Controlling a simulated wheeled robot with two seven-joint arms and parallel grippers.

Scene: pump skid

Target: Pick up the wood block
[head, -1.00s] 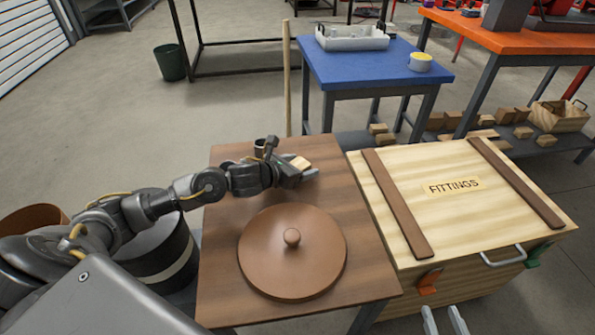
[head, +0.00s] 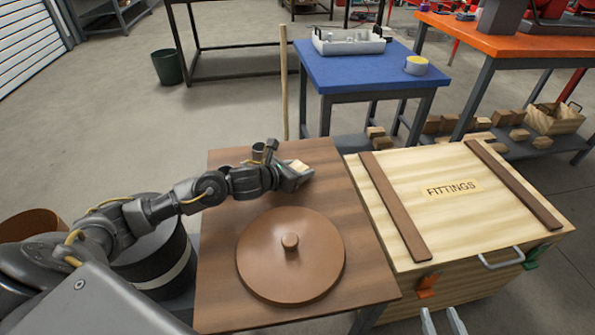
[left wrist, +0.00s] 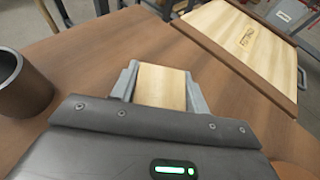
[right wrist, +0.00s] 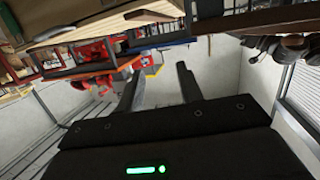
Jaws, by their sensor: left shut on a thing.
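The wood block (head: 298,165) is small and pale, at the far side of the brown wooden table (head: 225,285). My left gripper (head: 300,173) is shut on it. In the left wrist view the wood block (left wrist: 161,86) sits between the two grey fingers of my left gripper (left wrist: 163,85), one on each side. I cannot tell whether the block touches the tabletop. My right gripper (right wrist: 158,82) is open and empty in the right wrist view; only its fingertips (head: 444,321) show at the bottom of the head view.
A round brown lid (head: 290,255) with a knob lies on the table. A dark cup (left wrist: 22,85) stands beside my left gripper. The crate marked FITTINGS (head: 455,215) stands right of the table. A blue table (head: 360,75) stands behind. Several wood pieces lie on a low shelf.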

